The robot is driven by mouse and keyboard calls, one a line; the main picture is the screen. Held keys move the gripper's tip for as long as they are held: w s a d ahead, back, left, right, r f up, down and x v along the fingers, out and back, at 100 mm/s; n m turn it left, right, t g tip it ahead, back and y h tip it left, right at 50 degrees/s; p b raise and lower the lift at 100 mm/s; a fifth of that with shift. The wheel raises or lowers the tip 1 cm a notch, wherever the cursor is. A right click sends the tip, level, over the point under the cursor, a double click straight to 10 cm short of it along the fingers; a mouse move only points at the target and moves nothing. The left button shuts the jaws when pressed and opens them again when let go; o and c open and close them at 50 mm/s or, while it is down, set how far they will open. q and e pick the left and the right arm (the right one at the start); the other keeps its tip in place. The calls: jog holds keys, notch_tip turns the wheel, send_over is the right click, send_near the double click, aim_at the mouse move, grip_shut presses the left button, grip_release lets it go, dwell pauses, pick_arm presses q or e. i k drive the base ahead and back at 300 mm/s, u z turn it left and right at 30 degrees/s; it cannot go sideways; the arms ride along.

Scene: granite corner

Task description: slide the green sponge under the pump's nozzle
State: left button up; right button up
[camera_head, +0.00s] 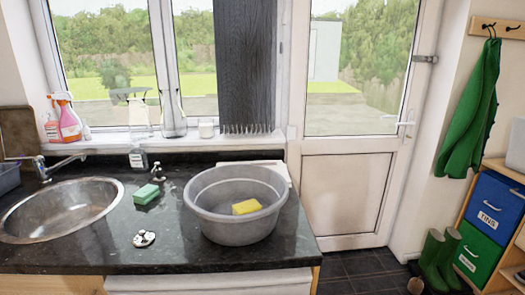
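The green sponge (147,194) lies flat on the dark granite worktop, between the round metal sink and the grey basin. A clear bottle with a pale label (138,158) stands behind it, near the window sill. It looks like the pump, with a grey top (130,94) showing against the window; its outline is faint, and I cannot tell exactly where its nozzle points. The sponge is in front of the bottle and apart from it. Neither of my grippers is in view.
A grey basin (215,231) holding a yellow sponge (246,207) stands to the right. The sink (60,211) is at left. A small black-and-white item (144,238) lies in front of the green sponge, another (158,172) just behind it. The front worktop is mostly clear.

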aim_at(145, 195)
jog(key=k, duration=1.25)
jog(key=u, duration=0.6)
jog(key=i, duration=1.75)
jog(key=z, duration=0.5)
